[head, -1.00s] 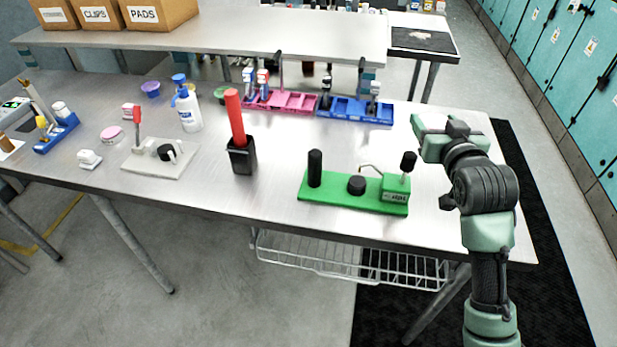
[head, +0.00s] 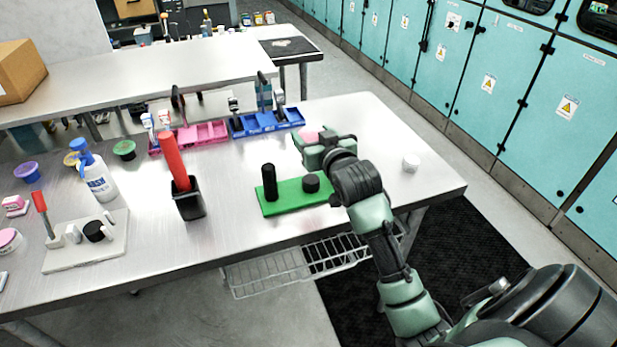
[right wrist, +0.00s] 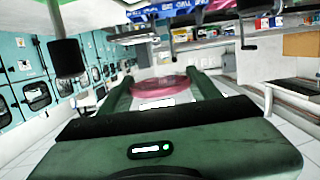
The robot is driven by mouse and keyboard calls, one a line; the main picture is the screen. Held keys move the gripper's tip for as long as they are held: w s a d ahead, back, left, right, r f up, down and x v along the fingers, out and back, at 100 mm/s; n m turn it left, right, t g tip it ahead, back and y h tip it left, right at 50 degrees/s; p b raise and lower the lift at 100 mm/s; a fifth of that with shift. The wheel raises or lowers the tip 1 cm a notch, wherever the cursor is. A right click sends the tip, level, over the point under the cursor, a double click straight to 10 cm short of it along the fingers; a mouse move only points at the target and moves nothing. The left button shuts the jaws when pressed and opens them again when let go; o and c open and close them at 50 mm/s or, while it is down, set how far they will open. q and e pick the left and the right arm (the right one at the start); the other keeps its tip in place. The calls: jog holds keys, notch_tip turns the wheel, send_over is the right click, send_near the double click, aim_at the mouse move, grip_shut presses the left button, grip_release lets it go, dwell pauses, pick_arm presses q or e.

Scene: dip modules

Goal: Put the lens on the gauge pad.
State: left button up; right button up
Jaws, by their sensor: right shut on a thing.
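My right gripper (head: 312,138) is shut on a pink disc, which I take as the lens (head: 310,136). The right wrist view shows the lens (right wrist: 166,89) flat between the two fingers. The gripper is above the table, just behind the green fixture. That green base (head: 287,206) carries a black post (head: 269,182) and a round black pad (head: 311,183), which looks like the gauge pad. The lens is apart from the pad. My forearm hides the fixture's right end. My left gripper is not in view.
A blue tray (head: 262,126) and a pink tray (head: 203,135) lie behind. A black cup with a red stick (head: 188,203) stands left of the fixture. A pale stand (head: 62,259) lies farther left. A small white cylinder (head: 411,162) is at right, with bare table around it.

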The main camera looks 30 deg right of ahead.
send_over(311, 179)
notch_tip(311, 179, down, 8)
jog(key=shift+f, duration=0.25)
notch_tip(311, 179, down, 4)
jog(key=shift+f, duration=0.25)
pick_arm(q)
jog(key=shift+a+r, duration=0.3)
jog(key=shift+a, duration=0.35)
pick_arm(e)
jog(key=shift+f, duration=0.15)
jog(key=o, duration=1)
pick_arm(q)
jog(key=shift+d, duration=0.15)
pick_arm(e)
jog(key=shift+o, duration=0.2)
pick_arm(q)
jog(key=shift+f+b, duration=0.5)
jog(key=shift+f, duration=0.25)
pick_arm(e)
jog(key=v, duration=1.2)
jog(key=shift+r, duration=0.2)
